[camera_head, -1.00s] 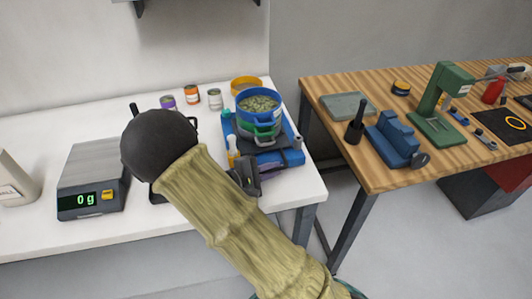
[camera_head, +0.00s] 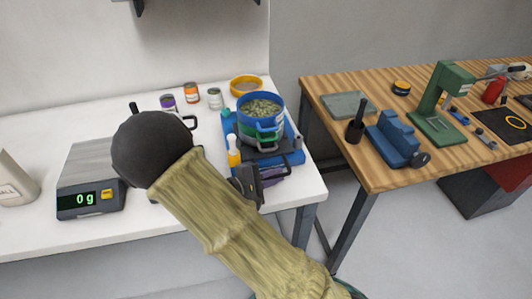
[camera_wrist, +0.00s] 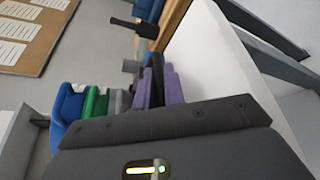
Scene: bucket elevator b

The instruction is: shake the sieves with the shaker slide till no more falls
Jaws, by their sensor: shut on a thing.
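The sieve stack (camera_head: 261,112) stands upright on the shaker at the right end of the white bench. My gripper (camera_head: 272,176), with purple fingers, is low in front of the shaker and shut on the slide's handle. In the wrist view, the fingers (camera_wrist: 168,86) close beside a dark bar; the exact contact is partly hidden. The lower sieves' contents are hidden.
A scale (camera_head: 90,180) reading 0 g stands left. Small cans (camera_head: 191,93) and a yellow-rimmed sieve or pan (camera_head: 246,86) are behind. A wooden bench (camera_head: 460,90) with tools is across a gap.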

